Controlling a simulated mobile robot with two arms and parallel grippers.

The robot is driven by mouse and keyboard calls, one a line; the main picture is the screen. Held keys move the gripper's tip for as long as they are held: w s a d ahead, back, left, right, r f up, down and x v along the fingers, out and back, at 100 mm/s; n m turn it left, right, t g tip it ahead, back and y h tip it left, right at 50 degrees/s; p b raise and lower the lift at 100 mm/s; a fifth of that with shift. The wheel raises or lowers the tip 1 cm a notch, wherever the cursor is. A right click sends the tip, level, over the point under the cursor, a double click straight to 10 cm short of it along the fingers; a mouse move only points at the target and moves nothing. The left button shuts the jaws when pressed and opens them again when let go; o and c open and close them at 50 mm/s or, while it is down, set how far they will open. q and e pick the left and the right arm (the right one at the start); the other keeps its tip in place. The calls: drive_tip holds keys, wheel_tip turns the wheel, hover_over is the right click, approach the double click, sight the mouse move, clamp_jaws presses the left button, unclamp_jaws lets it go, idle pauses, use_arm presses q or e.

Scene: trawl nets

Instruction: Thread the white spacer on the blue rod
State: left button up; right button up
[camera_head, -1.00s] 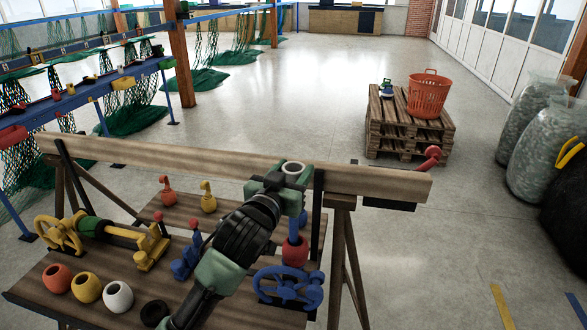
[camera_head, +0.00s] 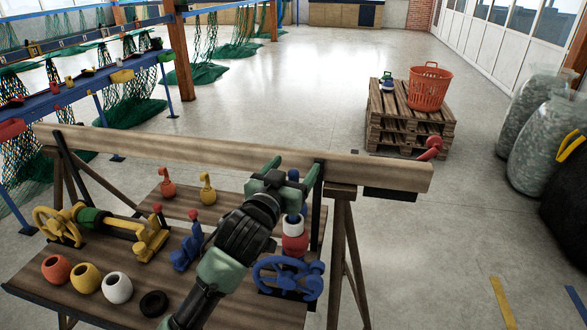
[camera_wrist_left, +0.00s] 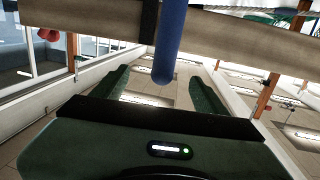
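A white spacer (camera_head: 294,226) sits around the blue rod (camera_head: 293,207), directly above a red spacer (camera_head: 294,246) on the same rod. The rod stands upright at the right of the bench, beside a blue handwheel (camera_head: 288,278). My left gripper (camera_head: 292,182) is open and empty around the top of the rod. In the left wrist view the blue rod (camera_wrist_left: 170,42) shows between the spread fingers (camera_wrist_left: 158,95), with no spacer between them. Another white spacer (camera_head: 117,288) lies on the bench at the front left. My right gripper is not in view.
A red-orange spacer (camera_head: 56,269), a yellow spacer (camera_head: 87,278) and a black ring (camera_head: 153,304) lie near the bench's front. A wooden beam (camera_head: 230,160) runs behind.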

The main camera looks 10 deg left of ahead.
use_arm(q)
drive_tip(key=s+a+b, duration=0.1)
drive_tip(key=s, duration=0.6)
drive_tip(key=shift+s+r+b, duration=0.15)
drive_tip(key=shift+s+b, duration=0.15)
drive_tip(key=shift+s, duration=0.05)
drive_tip(key=shift+a, duration=0.1)
idle(0.3)
